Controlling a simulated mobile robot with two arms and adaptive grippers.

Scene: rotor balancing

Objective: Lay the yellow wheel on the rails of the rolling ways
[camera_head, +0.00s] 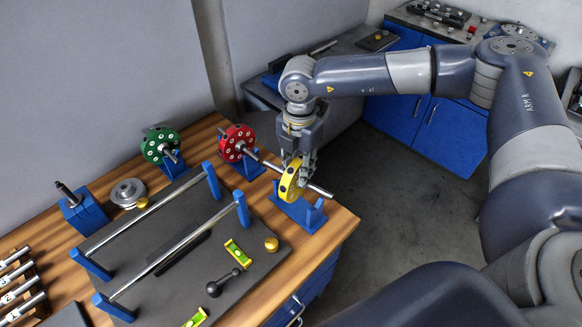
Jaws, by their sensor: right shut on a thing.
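The yellow wheel (291,182), with its steel shaft, is at the right end of the bench, over a blue stand (298,210). My right gripper (303,168) comes down from above and is shut on the yellow wheel, hiding part of it. I cannot tell whether the shaft still rests in the stand. The rolling ways stand to the left: two parallel steel rails (171,253) on blue posts (242,209) over a dark base plate (255,258). Both rails are bare. My left gripper is not in view.
A red wheel (236,143) and a green wheel (160,145) sit on blue stands behind the rails. Spirit levels (237,250), a dark knobbed piece (224,283) and a brass knob (271,244) lie on the plate. Steel bars (18,287) are at far left.

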